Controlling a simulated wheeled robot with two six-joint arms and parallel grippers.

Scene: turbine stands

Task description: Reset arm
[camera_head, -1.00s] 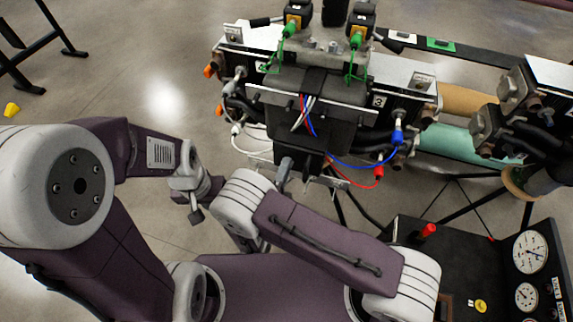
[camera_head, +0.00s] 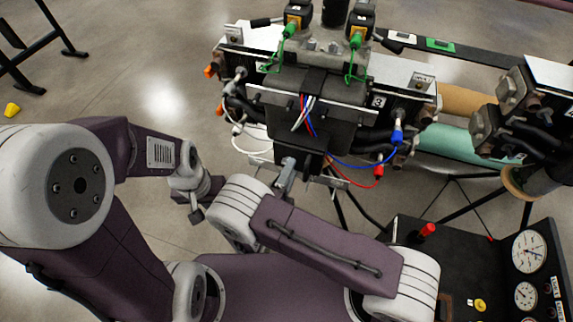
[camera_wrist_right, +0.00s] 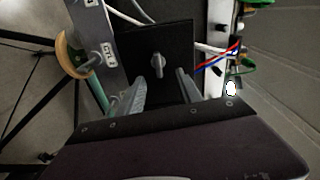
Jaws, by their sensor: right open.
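My right gripper (camera_head: 287,177) is partly hidden by its own wrist in the head view, just below the black box (camera_head: 310,125) on the turbine stand. In the right wrist view my right gripper (camera_wrist_right: 157,92) is open, with a finger on each side and nothing held between them. A black panel (camera_wrist_right: 132,42) with a grey knob (camera_wrist_right: 158,65) shows beyond the fingers; the knob appears between them and apart from both. My left gripper (camera_head: 195,204) is at the left of the stand, small and partly hidden, with its jaws unclear.
Red and blue cables (camera_head: 350,163) hang below the stand close to the right gripper. A black gauge panel (camera_head: 480,262) with a red knob (camera_head: 428,230) stands at lower right. Open floor (camera_head: 130,75) lies to the left.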

